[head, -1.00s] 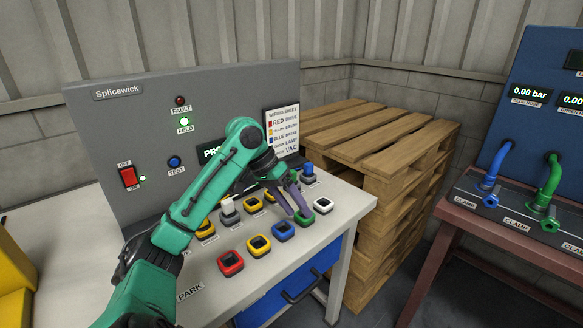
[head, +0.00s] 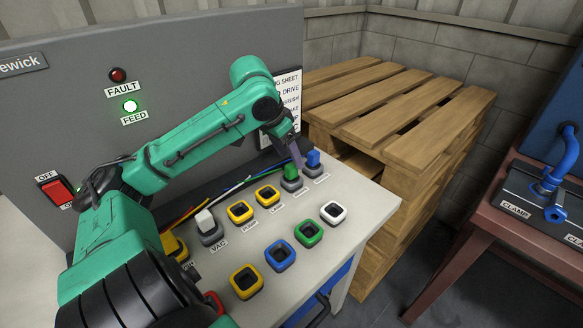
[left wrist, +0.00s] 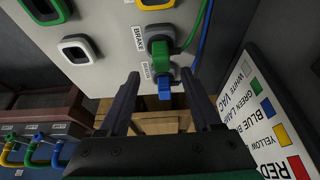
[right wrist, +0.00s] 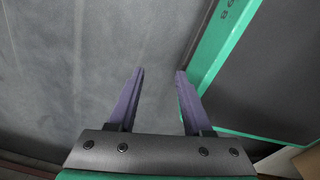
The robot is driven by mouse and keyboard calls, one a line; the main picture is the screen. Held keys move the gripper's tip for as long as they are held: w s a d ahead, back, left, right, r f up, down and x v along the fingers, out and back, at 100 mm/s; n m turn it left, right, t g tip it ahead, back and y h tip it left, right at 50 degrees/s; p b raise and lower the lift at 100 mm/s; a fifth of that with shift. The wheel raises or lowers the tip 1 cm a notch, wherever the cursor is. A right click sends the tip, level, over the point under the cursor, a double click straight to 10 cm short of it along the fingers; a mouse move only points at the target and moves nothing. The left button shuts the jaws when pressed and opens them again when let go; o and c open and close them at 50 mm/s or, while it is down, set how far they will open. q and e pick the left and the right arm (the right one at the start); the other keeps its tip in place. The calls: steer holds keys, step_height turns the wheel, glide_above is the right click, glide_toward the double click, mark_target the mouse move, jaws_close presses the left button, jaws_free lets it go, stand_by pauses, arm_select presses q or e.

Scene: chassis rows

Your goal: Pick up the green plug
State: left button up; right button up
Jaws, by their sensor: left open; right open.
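The green plug (head: 291,171) stands upright in a grey holder in the back row of the bench, between a yellow socket and the blue plug (head: 313,158). My left gripper (head: 287,150) is open, its fingers close behind and above the green plug in the head view. In the left wrist view the green plug (left wrist: 160,48) with its green cable lies just beyond the fingertips, and the blue plug (left wrist: 164,86) shows between the open fingers. Whether a finger touches either plug, I cannot tell. My right gripper (right wrist: 160,72) is open and empty, over a plain grey surface.
A white plug (head: 207,224) stands further left in the back row. Yellow, blue, green (head: 308,232) and white sockets line the front row. The grey panel (head: 190,80) rises behind the bench. A wooden pallet stack (head: 390,110) stands close to the right.

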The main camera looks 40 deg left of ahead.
mark_target(291, 165)
arm_select(q)
steer(key=x, duration=0.4)
steer(key=shift+s+a+f, duration=0.1)
steer(key=shift+s+f, duration=0.1)
steer(key=shift+w+f, duration=0.15)
steer(key=shift+f, duration=0.05)
jaws_close()
arm_select(e)
steer(key=shift+w+a+f, duration=0.25)
steer(key=shift+w+a, duration=0.2)
steer(key=shift+a, duration=0.1)
